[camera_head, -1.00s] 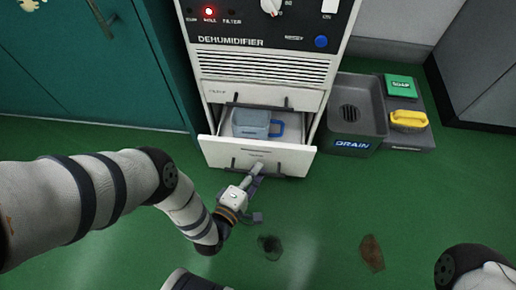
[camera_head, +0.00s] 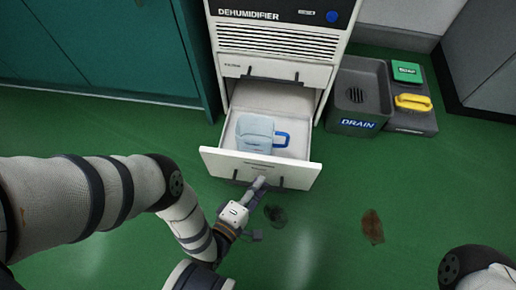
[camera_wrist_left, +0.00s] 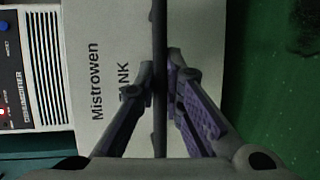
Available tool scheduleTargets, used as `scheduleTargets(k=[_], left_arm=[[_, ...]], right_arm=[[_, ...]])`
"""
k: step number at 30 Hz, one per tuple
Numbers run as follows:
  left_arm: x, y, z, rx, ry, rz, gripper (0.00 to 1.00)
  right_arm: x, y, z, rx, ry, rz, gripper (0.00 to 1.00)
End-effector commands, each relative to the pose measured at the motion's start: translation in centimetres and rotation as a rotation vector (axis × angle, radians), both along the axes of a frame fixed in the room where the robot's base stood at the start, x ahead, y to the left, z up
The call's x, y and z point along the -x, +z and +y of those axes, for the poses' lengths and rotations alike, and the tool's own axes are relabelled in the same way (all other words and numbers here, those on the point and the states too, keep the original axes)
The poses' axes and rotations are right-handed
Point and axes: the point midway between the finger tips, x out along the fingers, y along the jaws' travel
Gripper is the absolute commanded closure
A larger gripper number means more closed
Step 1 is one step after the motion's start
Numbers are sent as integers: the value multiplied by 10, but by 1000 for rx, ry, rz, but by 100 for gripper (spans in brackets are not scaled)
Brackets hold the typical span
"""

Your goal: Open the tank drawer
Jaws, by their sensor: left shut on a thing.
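The white tank drawer (camera_head: 218,160) of the dehumidifier (camera_head: 275,38) stands pulled out, with a light blue tank (camera_head: 255,133) with a blue handle inside it. My left gripper (camera_head: 260,184) is at the dark bar handle on the drawer front. In the left wrist view, the fingers (camera_wrist_left: 160,85) are shut on the dark handle (camera_wrist_left: 160,35), one on each side, with the drawer front (camera_wrist_left: 95,60) and its printed lettering behind. Of my right arm only a part shows at the lower right; its gripper is out of view.
A dark drain basin (camera_head: 355,98) stands right of the dehumidifier, beside a green soap box (camera_head: 407,72) and a yellow item (camera_head: 413,102). Teal cabinets (camera_head: 100,50) are on the left. Dark and brown stains (camera_head: 372,227) mark the green floor, which is otherwise open in front.

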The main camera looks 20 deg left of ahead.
Motion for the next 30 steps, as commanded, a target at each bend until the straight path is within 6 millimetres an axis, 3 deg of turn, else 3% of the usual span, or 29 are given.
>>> scheduleTargets(k=[6, 7, 9, 19, 30], left_arm=[[-1, 1, 1, 1, 3, -3, 100], [-1, 1, 1, 1, 3, -3, 87], [-1, 1, 1, 1, 2, -3, 71], [3, 0, 1, 0, 1, 0, 70], [68, 12, 9, 1, 1, 0, 70]], right_arm=[[0, 0, 0, 0, 0, 0, 100], [0, 0, 0, 0, 0, 0, 100], [0, 0, 0, 0, 0, 0, 100], [0, 0, 0, 0, 0, 0, 100], [0, 0, 0, 0, 0, 0, 100]])
